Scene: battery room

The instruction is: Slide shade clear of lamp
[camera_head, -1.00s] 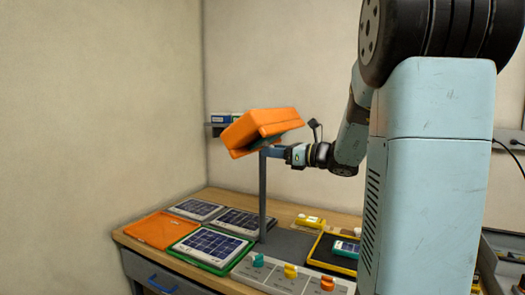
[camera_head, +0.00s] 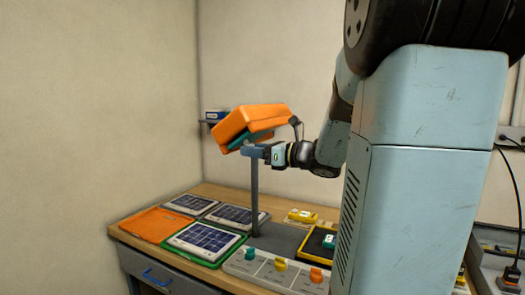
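The orange shade (camera_head: 250,119) is tilted, near the top of a grey upright post (camera_head: 255,200) that stands on the bench. A teal part (camera_head: 258,137) shows just under the shade; I cannot tell whether it belongs to the lamp or to my gripper. A short blue-grey piece (camera_head: 253,151) lies level at the post's top. My gripper (camera_head: 272,154) is at the right of the post's top, below the shade's right part. Its fingertips are not clearly seen, so its opening and any contact with the shade are unclear. No lit lamp is visible.
Solar panels (camera_head: 205,240) and an orange panel (camera_head: 155,224) lie on the wooden bench (camera_head: 225,190). A switch box with coloured knobs (camera_head: 279,265) is at the front. A black, yellow-edged tray is partly behind my arm.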

